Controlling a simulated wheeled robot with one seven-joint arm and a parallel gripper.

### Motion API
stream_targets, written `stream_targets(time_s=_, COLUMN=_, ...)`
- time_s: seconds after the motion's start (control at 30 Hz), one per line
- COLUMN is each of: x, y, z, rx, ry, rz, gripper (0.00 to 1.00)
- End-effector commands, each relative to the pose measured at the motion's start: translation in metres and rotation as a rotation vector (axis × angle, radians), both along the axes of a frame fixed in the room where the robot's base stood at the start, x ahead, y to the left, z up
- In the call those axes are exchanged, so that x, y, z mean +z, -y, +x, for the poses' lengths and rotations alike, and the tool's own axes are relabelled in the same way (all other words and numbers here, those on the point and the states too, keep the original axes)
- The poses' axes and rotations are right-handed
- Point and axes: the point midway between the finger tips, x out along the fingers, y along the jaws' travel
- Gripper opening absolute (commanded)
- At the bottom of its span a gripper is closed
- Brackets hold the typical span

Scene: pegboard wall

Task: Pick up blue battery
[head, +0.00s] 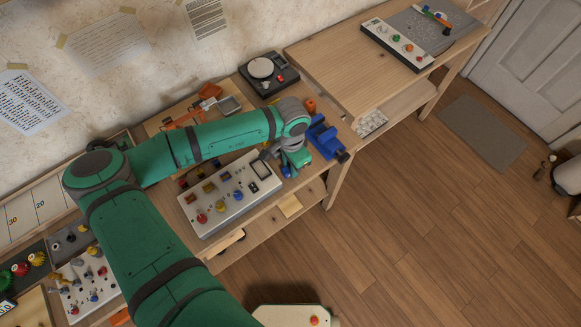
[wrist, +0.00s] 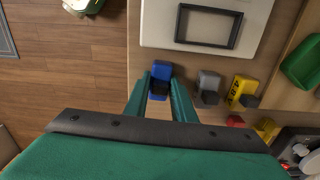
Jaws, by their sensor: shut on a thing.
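The blue battery (wrist: 161,69), a small blue block with a black part at its lower end, sits between the two green fingers of my gripper (wrist: 163,82) in the wrist view. The fingers are shut on its sides. In the head view my gripper (head: 293,160) points down near the front edge of the workbench, and a bit of the blue battery (head: 287,171) shows at its tips. A grey battery-like block (wrist: 208,86) and a yellow one (wrist: 240,90) lie beside it to the right in the wrist view.
A white control panel (head: 232,211) with knobs stands close to the left of my gripper. A blue vise (head: 326,140) is close to its right. A black scale-like device (head: 267,75) stands behind. The wooden floor (head: 400,220) is clear in front.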

Motion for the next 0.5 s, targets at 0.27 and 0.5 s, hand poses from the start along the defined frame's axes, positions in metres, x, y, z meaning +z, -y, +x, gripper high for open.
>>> stream_targets(time_s=0.27, x=0.009, y=-0.001, z=0.001, rx=0.002, ry=0.001, rz=0.000, gripper=0.00)
stream_targets(time_s=0.5, x=0.041, y=0.000, z=-0.008, rx=-0.002, ry=0.001, rz=-0.002, gripper=0.00)
